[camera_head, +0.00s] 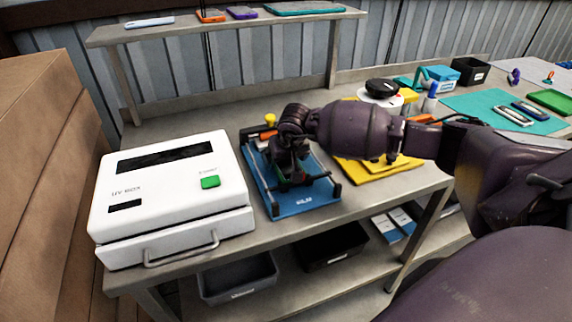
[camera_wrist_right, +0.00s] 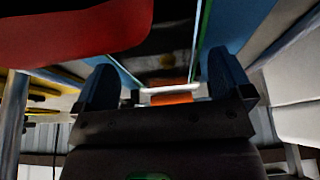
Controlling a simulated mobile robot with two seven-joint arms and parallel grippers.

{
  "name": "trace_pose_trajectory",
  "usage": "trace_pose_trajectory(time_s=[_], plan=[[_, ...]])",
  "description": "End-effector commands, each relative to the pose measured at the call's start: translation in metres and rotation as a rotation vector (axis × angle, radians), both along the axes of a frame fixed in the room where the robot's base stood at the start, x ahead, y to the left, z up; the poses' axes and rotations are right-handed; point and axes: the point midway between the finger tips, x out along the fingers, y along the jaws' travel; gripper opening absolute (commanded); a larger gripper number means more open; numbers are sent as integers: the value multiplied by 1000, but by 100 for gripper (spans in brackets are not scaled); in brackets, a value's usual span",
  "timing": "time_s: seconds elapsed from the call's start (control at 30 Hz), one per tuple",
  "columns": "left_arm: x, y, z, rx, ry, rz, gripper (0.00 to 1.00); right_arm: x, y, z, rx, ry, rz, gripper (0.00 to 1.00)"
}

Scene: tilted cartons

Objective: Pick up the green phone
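My right gripper (camera_head: 290,172) is over a blue fixture (camera_head: 305,201) with dark side rods on the bench. A small green patch, possibly the green phone (camera_head: 284,185), shows beneath it, mostly hidden by the gripper. In the right wrist view the two blue-tipped fingers (camera_wrist_right: 164,88) stand apart. A dark panel with a thin green edge (camera_wrist_right: 203,28) shows beyond and between them; I cannot tell if a finger touches it. My left gripper is not in view.
A white UV box (camera_head: 172,203) stands left of the fixture. Yellow pads (camera_head: 378,171) lie to its right. A teal mat (camera_head: 480,104) with phones and a green item (camera_head: 551,102) is at far right. A raised shelf (camera_head: 225,27) holds several devices. Bins sit below the bench.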

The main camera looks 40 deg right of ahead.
Motion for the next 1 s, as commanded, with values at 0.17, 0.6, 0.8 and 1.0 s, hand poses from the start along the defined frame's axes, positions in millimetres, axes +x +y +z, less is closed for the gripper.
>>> trace_pose_trajectory(time_s=[0.17,0.6,0.8,1.0], plan=[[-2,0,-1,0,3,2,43,0,0,0,0,0,0,69],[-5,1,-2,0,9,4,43,1,0,4,0,-2,0,43],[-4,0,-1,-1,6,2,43,1,-1,29,-2,-5,2,43],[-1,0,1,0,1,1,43,1,-1,77,-3,-7,1,43]])
